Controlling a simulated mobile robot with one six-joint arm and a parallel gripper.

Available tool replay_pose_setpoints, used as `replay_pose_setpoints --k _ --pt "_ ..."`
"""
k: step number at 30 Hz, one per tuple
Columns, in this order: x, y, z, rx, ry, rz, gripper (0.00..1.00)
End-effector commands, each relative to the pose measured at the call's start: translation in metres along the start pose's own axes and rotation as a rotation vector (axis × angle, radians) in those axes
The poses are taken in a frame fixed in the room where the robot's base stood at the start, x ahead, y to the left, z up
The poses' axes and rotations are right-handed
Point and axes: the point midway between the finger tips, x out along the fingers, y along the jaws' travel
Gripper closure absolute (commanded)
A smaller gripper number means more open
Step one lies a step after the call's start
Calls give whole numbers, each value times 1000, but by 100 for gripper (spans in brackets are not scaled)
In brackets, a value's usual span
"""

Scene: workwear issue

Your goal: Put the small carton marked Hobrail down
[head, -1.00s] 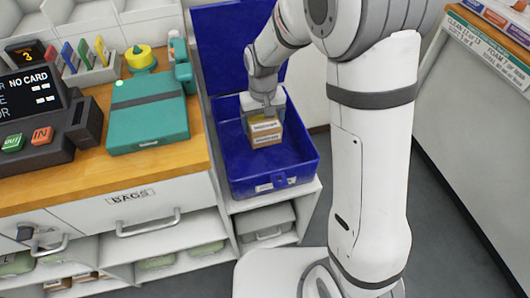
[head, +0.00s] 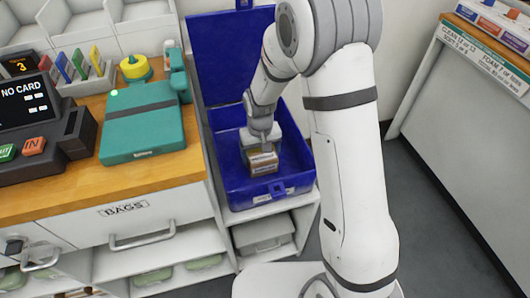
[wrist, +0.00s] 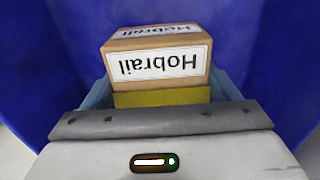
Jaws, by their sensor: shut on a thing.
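The small carton marked Hobrail (head: 264,164) is brown with white labels and a yellow band below the label in the wrist view. Its label shows upside down in the wrist view (wrist: 160,64). My gripper (head: 262,142) is shut on the carton from above. The carton is inside the open blue box (head: 229,170), low between its walls. I cannot tell whether its underside touches the box floor. Blue walls surround it in the wrist view.
The blue lid (head: 228,55) stands open behind the box. A wooden counter (head: 55,205) with a teal case (head: 142,130) and a card terminal (head: 45,125) is at left. The box rests on a white shelf unit (head: 285,203). Grey floor is free at right.

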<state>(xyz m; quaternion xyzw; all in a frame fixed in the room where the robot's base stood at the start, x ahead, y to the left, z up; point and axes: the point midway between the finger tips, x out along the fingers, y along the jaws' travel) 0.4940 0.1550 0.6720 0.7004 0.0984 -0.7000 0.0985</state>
Motion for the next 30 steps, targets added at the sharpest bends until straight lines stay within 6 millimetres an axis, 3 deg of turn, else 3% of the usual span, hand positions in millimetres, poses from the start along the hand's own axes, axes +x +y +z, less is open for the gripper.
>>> replay_pose_setpoints --k 2,3,9,16,20,30 --pt "4 0 0 0 0 0 52" --pt "2 0 0 0 0 0 15" --pt "2 0 0 -1 0 0 0" --pt "1 0 0 -1 0 0 0" --pt "-10 -1 -1 -1 2 0 0" --pt "-82 -1 -1 -2 3 0 0"
